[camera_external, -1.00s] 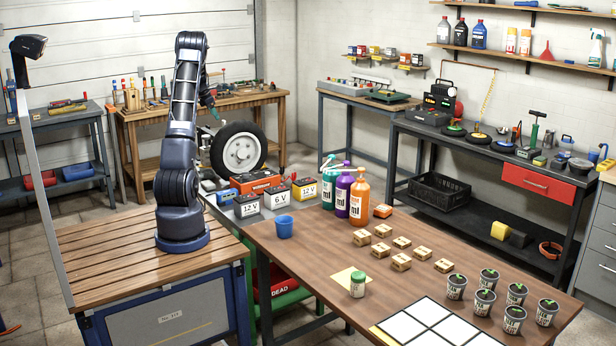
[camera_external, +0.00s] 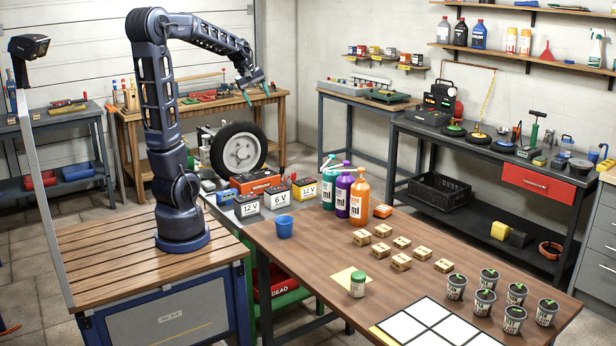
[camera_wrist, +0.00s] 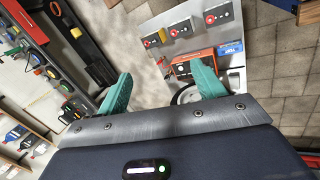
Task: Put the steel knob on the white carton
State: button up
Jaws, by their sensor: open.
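My gripper (camera_external: 255,93) is open and empty, held high in front of the back workbench in the external view. Its two green fingers stand apart in the wrist view (camera_wrist: 164,74), with nothing between them within reach. I cannot make out the steel knob or a white carton in either view. Several small tan boxes (camera_external: 401,262) stand on the brown table (camera_external: 320,262), far below my gripper and to its right.
Batteries (camera_external: 276,197) stand beyond the brown table's left end, near a wheel (camera_external: 238,149). Bottles (camera_external: 359,200), a blue cup (camera_external: 284,227), a green-lidded jar (camera_external: 357,284) and several pots (camera_external: 487,302) crowd the table. A cluttered bench (camera_external: 465,150) stands right.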

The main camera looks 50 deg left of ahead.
jog(key=s+d+f+m, duration=0.2)
jog(key=s+d+m, duration=0.5)
jog(key=s+d, duration=0.3)
jog(key=s+d+f+m, duration=0.2)
jog(key=s+d+m, duration=0.6)
jog(key=s+d, duration=0.3)
jog(key=shift+f+m+y, duration=0.3)
jog(key=shift+f+y, duration=0.05)
jog(key=shift+y, duration=0.05)
